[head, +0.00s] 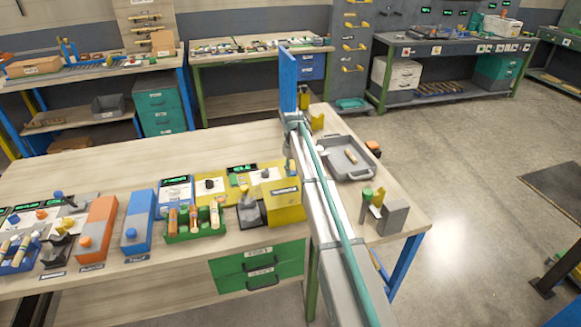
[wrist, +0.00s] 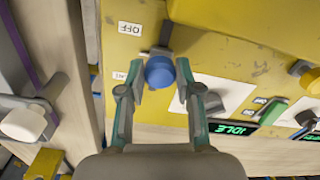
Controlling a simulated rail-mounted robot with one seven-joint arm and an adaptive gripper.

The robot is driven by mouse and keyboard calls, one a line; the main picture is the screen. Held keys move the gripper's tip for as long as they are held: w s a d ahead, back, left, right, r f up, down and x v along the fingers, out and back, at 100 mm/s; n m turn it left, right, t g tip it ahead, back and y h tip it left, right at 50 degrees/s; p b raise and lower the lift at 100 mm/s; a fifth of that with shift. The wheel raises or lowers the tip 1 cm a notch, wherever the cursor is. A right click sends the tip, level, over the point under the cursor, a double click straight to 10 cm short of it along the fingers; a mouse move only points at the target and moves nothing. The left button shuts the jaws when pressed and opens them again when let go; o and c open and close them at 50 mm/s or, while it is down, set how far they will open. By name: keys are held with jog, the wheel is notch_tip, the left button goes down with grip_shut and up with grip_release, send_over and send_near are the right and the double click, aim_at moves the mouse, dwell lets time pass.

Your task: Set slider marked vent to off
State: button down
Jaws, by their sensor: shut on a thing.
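In the wrist view, a blue slider knob (wrist: 160,71) stands out from a yellow panel (wrist: 215,50). A dark slot (wrist: 165,34) shows above the knob. A white label reading OFF (wrist: 130,28) is beside the upper part of the slot. A second small label (wrist: 120,76) by the knob is partly hidden by a finger. The knob sits below the OFF label in the picture. My gripper (wrist: 159,82) has one finger on each side of the knob and is shut on it. I cannot read a vent marking.
A green display reading IDLE (wrist: 232,129) and a white plate (wrist: 215,92) are right of the knob. A grey device with a white knob (wrist: 22,124) is at left. The head view shows a yellow box (head: 284,208), an orange box (head: 97,230) and a grey tray (head: 365,172) on the bench.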

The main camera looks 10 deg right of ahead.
jog(key=s, duration=0.3)
jog(key=shift+s+d, duration=0.1)
jog(key=shift+d, duration=0.05)
jog(key=c, duration=0.8)
grip_release()
jog(key=shift+r, duration=0.6)
notch_tip(320, 180, up, 11)
jog(key=shift+f, duration=0.1)
